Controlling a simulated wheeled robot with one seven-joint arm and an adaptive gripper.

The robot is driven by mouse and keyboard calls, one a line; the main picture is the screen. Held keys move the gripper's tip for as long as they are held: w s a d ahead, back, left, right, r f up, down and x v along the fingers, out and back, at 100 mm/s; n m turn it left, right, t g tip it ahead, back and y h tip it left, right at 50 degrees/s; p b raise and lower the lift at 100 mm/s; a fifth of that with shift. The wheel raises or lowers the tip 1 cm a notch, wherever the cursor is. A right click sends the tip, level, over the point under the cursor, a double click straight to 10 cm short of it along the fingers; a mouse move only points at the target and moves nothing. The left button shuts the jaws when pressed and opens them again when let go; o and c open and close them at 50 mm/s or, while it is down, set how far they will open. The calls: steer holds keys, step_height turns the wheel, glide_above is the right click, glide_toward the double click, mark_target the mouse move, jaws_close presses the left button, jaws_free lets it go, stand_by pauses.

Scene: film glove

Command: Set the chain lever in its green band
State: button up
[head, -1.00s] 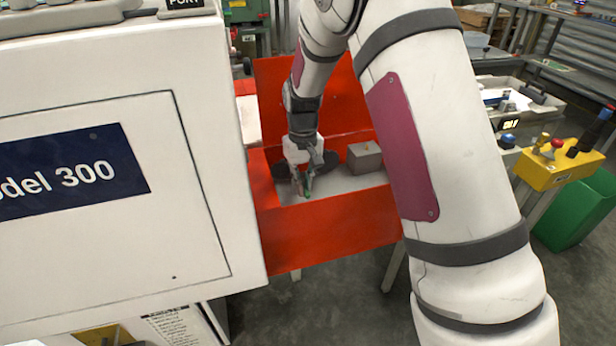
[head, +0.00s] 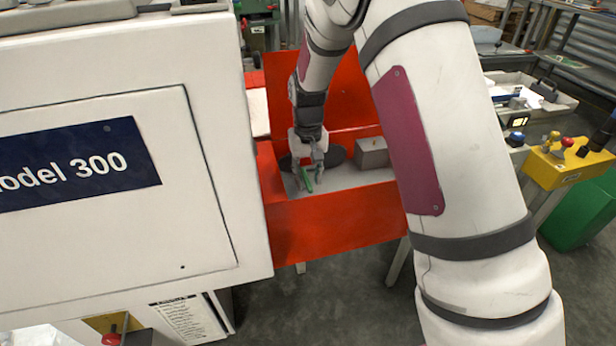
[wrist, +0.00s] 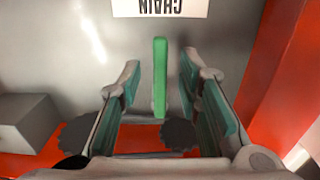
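My gripper (wrist: 160,72) is open, with one finger on each side of the bar and a visible gap on both sides. It also shows in the head view (head: 315,166), reaching down into the housing. I cannot make out a separate green band or the lever's pivot.
Red panels (head: 335,222) enclose the space in front and behind. A grey block (head: 372,153) sits right of my gripper. Dark toothed discs (wrist: 180,134) lie below the bar in the wrist view. A white Model 300 cabinet (head: 120,225) closes off the left.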

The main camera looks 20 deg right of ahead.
mark_target(308, 182)
step_height(308, 182, up, 12)
stand_by(0.4)
steer(key=shift+f, duration=0.15)
steer(key=s+d+r, duration=0.1)
steer(key=s+r, duration=0.5)
steer(key=s, duration=0.3)
steer(key=s+d+r, duration=0.1)
steer(key=s+r, duration=0.5)
steer(key=s, duration=0.3)
steer(key=s+d+f+t, duration=0.1)
steer(key=s+f, duration=0.1)
steer(key=s, duration=2.1)
step_height(308, 182, up, 20)
steer(key=t+p, duration=0.3)
steer(key=p, duration=1.5)
steer(key=shift+f, duration=0.25)
